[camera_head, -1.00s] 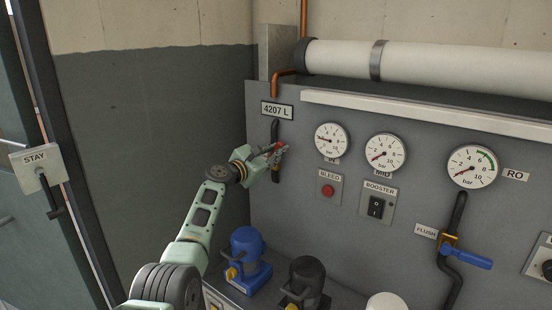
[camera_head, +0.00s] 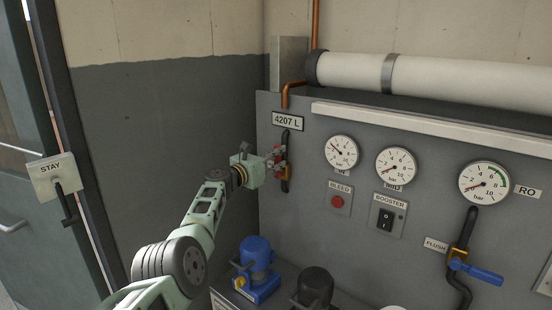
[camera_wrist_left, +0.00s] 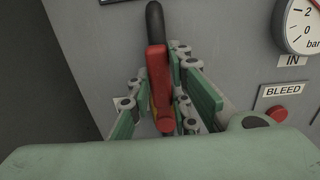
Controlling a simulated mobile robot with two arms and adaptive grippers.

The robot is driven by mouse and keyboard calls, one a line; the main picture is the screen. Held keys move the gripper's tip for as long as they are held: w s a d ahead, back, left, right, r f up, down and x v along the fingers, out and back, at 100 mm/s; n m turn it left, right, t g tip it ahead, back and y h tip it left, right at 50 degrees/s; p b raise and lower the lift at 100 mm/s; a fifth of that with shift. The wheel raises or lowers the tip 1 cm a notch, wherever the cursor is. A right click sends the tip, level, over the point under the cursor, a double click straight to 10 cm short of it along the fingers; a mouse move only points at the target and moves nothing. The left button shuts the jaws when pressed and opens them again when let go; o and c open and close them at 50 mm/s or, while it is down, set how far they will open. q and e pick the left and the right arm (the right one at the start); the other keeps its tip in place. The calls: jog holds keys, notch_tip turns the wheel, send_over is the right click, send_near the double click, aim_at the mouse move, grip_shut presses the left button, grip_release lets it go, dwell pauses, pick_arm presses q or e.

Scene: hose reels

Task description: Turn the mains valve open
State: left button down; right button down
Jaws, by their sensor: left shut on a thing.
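The mains valve has a red lever handle (camera_wrist_left: 158,85), seen large in the left wrist view, on a black pipe (camera_head: 285,138) below the 4207 L plate in the head view. My left gripper (camera_head: 279,161) is at the valve and shut on the red handle. In the left wrist view its fingers (camera_wrist_left: 157,104) stand on both sides of the handle. The handle runs roughly upright in that view. The brass valve body (camera_head: 287,172) shows just below and right of the gripper in the head view. My right gripper is not in view.
Right of the valve are the first gauge (camera_head: 341,152), the red BLEED button (camera_head: 337,202) and the BOOSTER switch (camera_head: 386,220). A blue-handled FLUSH valve (camera_head: 477,270) is farther right. A blue pump (camera_head: 257,268) and a black pump (camera_head: 314,290) stand below.

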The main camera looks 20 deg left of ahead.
pick_arm(q)
jog(key=shift+f, duration=0.3)
jog(key=c, duration=1.7)
grip_release()
jog(key=shift+r, duration=0.1)
jog(key=shift+o, duration=0.6)
jog(key=shift+r, duration=0.1)
jog(key=v, duration=1.2)
